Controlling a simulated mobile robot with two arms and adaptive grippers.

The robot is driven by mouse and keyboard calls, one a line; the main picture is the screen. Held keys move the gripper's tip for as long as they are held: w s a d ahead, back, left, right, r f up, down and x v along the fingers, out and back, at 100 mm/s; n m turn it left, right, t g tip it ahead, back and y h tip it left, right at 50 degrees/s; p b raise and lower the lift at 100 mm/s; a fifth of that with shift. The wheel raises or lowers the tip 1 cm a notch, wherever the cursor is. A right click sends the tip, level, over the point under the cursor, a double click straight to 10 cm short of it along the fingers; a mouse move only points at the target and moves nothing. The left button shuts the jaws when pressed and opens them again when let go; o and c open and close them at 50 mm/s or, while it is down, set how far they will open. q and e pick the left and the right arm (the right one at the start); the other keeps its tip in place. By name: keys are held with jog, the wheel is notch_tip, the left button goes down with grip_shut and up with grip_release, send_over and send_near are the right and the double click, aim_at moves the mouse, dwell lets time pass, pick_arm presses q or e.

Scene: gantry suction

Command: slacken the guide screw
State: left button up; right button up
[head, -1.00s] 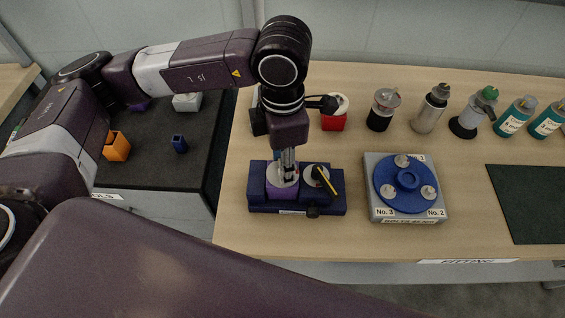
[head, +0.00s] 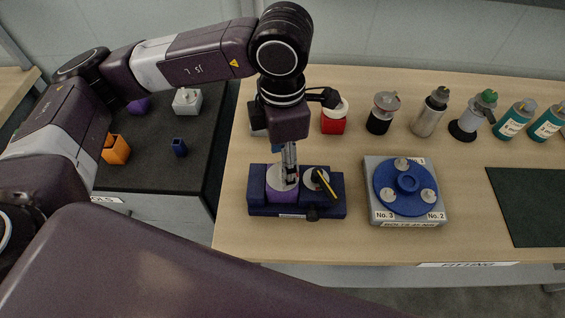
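A dark blue fixture block (head: 262,204) stands on the wooden table, with a purple and grey round part (head: 282,191) at its left and a round part with a black and yellow lever (head: 325,182) at its right. I cannot make out which piece is the guide screw. My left gripper (head: 290,178) points straight down over the purple and grey part, with its fingertips at or just above the top of it. Its fingers look close together, and whether they hold something is too small to tell. My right gripper is not in view.
A grey base with a blue disc (head: 408,173) stands to the right of the fixture. Red, black and steel containers (head: 426,116) and teal bottles (head: 515,120) line the back. A dark green mat (head: 530,205) lies at right. The front table strip is clear.

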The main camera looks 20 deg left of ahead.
pick_arm(q)
notch_tip(320, 180, up, 10)
dwell(0.3)
jog(key=shift+f, duration=0.15)
